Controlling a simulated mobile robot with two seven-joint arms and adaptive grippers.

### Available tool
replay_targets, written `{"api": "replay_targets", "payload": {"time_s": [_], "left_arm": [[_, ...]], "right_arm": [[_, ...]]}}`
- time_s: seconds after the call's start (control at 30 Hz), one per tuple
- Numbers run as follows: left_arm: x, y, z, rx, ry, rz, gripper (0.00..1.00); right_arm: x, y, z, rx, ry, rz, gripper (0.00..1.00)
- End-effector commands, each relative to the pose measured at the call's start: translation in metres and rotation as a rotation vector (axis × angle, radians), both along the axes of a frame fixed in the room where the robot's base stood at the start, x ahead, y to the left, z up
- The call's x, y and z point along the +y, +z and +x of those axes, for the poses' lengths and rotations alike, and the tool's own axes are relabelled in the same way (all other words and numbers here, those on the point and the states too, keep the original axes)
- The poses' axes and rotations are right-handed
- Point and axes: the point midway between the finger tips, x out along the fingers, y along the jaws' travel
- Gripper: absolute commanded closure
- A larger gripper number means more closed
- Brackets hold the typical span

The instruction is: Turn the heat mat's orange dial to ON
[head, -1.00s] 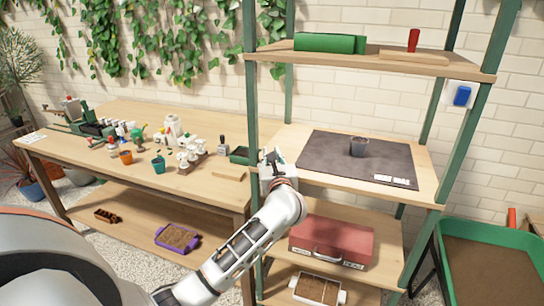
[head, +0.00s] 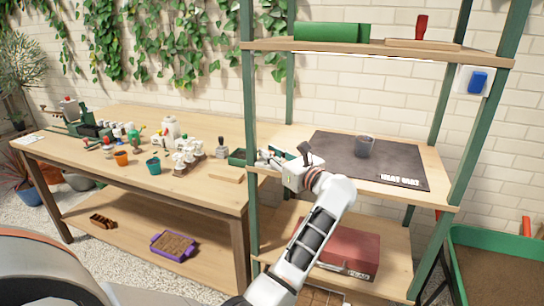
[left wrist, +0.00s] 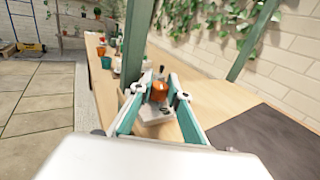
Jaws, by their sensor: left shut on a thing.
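The orange dial (left wrist: 158,91) sits on a small grey control box (left wrist: 154,114) at the left end of the shelf, seen in the left wrist view. My left gripper (head: 274,157) reaches over that end of the shelf in the head view. Its teal fingers (left wrist: 160,97) stand on both sides of the dial and are shut on it. The dial's marking cannot be read. In the head view the gripper hides the dial. My right gripper is not in view.
Green shelf posts (head: 249,120) stand close to the left gripper. An upper shelf (head: 400,50) holds a green box (head: 330,32). A red case (head: 345,250) lies below. The wooden bench (head: 110,165) on the left holds small pots and tools.

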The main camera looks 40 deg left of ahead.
Motion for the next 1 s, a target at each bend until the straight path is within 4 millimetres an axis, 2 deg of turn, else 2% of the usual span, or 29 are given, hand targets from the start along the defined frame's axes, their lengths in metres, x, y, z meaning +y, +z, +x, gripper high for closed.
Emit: {"api": "replay_targets", "payload": {"time_s": [0.37, 0.4, 0.43, 0.77, 0.87, 1.0], "left_arm": [[0.000, -0.001, 0.000, 0.000, 0.005, -0.003, 1.00], [0.000, -0.001, 0.000, 0.000, 0.005, -0.003, 0.78], [0.000, -0.001, 0.000, 0.000, 0.005, -0.003, 0.76], [0.000, 0.002, 0.000, -0.001, 0.004, -0.001, 0.76], [0.000, 0.010, 0.000, -0.003, 0.004, -0.002, 0.76], [0.000, 0.033, 0.000, -0.006, 0.004, -0.003, 0.76]], "right_arm": [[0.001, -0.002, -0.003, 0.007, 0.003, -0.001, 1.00], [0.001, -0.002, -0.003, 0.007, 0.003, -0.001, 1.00], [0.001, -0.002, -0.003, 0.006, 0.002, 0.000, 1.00], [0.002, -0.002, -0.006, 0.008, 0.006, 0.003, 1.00], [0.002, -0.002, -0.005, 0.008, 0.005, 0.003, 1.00], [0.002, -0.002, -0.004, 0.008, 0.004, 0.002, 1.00]]}}
